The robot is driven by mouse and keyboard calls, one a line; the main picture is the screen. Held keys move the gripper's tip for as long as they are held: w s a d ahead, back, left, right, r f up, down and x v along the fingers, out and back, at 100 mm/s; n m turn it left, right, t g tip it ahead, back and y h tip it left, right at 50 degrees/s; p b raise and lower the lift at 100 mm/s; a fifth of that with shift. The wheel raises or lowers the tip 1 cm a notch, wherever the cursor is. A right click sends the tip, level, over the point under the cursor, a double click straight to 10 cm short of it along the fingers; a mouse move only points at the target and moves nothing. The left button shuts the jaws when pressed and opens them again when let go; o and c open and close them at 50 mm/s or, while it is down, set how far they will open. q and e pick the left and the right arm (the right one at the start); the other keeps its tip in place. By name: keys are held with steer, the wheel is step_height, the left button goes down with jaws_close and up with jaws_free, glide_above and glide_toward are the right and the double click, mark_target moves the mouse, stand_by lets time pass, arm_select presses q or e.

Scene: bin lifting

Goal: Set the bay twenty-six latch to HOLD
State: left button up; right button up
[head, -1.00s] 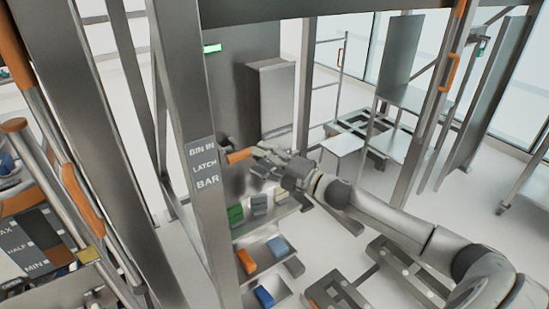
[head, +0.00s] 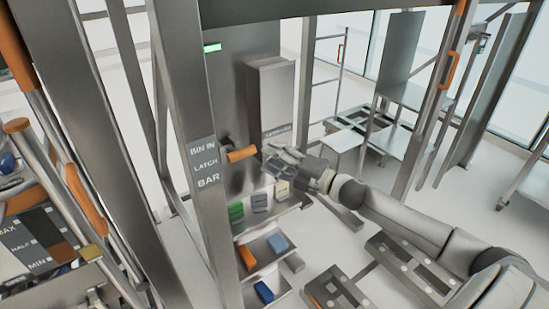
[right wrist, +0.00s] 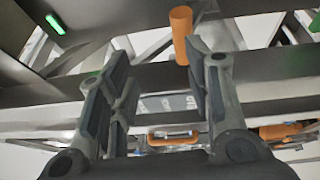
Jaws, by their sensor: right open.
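An orange latch handle (head: 242,154) sticks out from the grey post beside a sign (head: 205,165) reading "BIN IN", "LATCH", "BAR". I cannot read a HOLD mark or a bay number. My right gripper (head: 273,157) is open and empty, just right of the handle's end and apart from it. In the right wrist view the orange handle (right wrist: 181,35) shows beyond the open fingertips (right wrist: 158,60), closer to the right finger. My left gripper is not in view.
Shelves with green, grey, orange and blue bins (head: 278,243) sit below my right gripper. A tall grey cabinet (head: 271,95) stands behind it. A green light (head: 212,48) glows above. Rails with orange grips (head: 85,200) stand at left.

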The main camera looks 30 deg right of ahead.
steer(key=v, duration=1.2)
stand_by(0.3)
steer(key=shift+f, duration=0.1)
stand_by(0.7)
